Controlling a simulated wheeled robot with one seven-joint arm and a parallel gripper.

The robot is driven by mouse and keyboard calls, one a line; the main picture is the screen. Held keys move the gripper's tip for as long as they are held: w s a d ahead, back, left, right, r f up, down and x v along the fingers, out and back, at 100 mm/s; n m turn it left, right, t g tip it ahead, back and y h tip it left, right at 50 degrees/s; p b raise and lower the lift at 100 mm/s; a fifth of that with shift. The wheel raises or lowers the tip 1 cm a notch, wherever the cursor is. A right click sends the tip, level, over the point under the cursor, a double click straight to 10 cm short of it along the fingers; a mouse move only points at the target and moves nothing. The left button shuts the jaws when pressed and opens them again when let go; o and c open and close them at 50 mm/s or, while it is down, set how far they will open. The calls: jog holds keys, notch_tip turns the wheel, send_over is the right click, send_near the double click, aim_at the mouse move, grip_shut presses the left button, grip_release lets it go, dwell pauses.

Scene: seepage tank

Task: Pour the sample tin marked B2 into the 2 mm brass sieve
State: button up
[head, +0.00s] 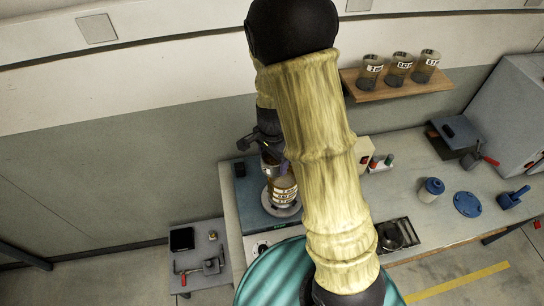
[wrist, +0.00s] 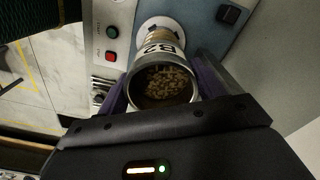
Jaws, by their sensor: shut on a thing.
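My gripper (wrist: 160,92) is shut on the sample tin (wrist: 163,103), a grey metal cup with a white label reading B2. Its round mouth faces the wrist camera, and brown grains lie inside. In the head view my gripper (head: 266,150) is partly hidden by my arm, close above a stack of brass sieves (head: 284,194) with white labels. The labels are too small to read, so I cannot tell which is the 2 mm sieve. The stack stands on a round plate of a blue-grey machine. In the wrist view the stack is mostly hidden behind the tin.
The machine (head: 249,203) has red and green buttons in the wrist view. A wooden shelf (head: 398,90) holds several labelled vessels. A blue-lidded jar (head: 431,190), a blue disc (head: 467,204) and a grey cabinet (head: 507,105) stand right. A low side table (head: 195,245) is at left.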

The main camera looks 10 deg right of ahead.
aim_at(274, 162)
jog(key=shift+f, duration=0.1)
jog(key=shift+w+f+b, duration=0.15)
jog(key=shift+b, duration=0.3)
jog(key=shift+f+y+b, duration=0.1)
jog(key=shift+y+b, duration=0.4)
jog(key=shift+b, duration=0.05)
jog(key=shift+d+b, duration=0.1)
jog(key=shift+b, duration=0.2)
jog(key=g+y+b, duration=0.1)
jog(key=b, duration=0.1)
jog(key=shift+f+y+b, duration=0.3)
jog(key=shift+f+y, duration=0.05)
jog(key=shift+y, duration=0.05)
jog(key=y+b, duration=0.1)
jog(key=f+y+b, duration=0.1)
jog(key=shift+g+y+b, duration=0.35)
jog(key=shift+g+y, duration=0.05)
jog(key=y, duration=0.1)
jog(key=d+f+g+y, duration=0.1)
jog(key=y, duration=0.1)
jog(key=shift+w+d+f+g+y, duration=0.15)
jog(key=shift+g+y, duration=0.1)
jog(key=shift+y, duration=0.6)
jog(key=shift+f+g+y, duration=0.15)
jog(key=shift+g+y, duration=0.1)
jog(key=shift+y, duration=0.6)
